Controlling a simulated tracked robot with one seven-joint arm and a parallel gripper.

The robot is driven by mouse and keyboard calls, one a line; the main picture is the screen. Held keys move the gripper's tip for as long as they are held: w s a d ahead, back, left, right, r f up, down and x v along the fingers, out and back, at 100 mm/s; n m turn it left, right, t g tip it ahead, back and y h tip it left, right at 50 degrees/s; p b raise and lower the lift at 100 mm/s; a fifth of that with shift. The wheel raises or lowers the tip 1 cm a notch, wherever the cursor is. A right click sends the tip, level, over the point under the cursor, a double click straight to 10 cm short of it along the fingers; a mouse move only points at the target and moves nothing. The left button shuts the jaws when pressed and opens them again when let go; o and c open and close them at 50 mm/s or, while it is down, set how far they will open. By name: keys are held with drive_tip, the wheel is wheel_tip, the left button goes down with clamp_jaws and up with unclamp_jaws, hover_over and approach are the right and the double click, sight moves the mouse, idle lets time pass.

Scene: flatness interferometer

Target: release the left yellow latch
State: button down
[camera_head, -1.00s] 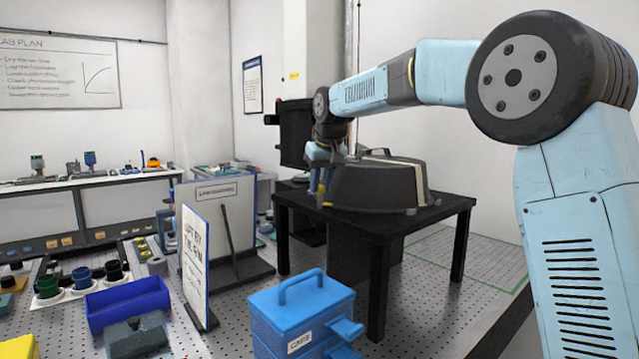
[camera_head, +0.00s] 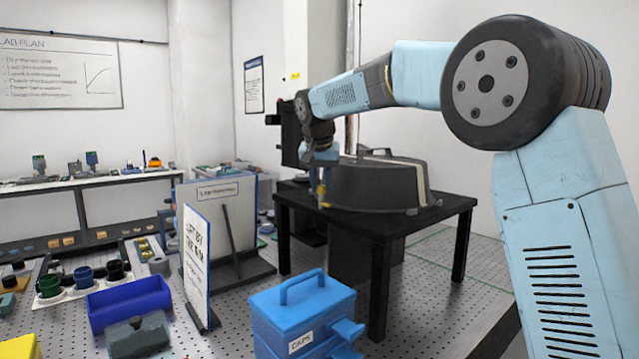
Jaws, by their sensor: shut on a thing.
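The left yellow latch (camera_head: 321,197) is a small yellow piece at the left side of the dark rounded cover (camera_head: 375,188). The cover stands on a black table (camera_head: 437,207) and has a handle on top and a pale band on its right part. My gripper (camera_head: 322,184) points down at the cover's left edge and is shut on the yellow latch. The fingertips are small and partly merge with the latch, so its exact angle is unclear. The cover's far side is hidden.
A blue caps box (camera_head: 303,315) stands in front of the table. A white sign (camera_head: 196,264) and a grey panel (camera_head: 222,225) stand to its left. A blue bin (camera_head: 130,303) is farther left. A dark upright unit (camera_head: 292,135) is behind my wrist.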

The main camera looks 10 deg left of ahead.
idle(0.3)
drive_tip(key=c, duration=0.9)
unclamp_jaws()
drive_tip(key=shift+c, duration=0.2)
drive_tip(key=v, duration=1.3)
drive_tip(key=shift+r, duration=0.3)
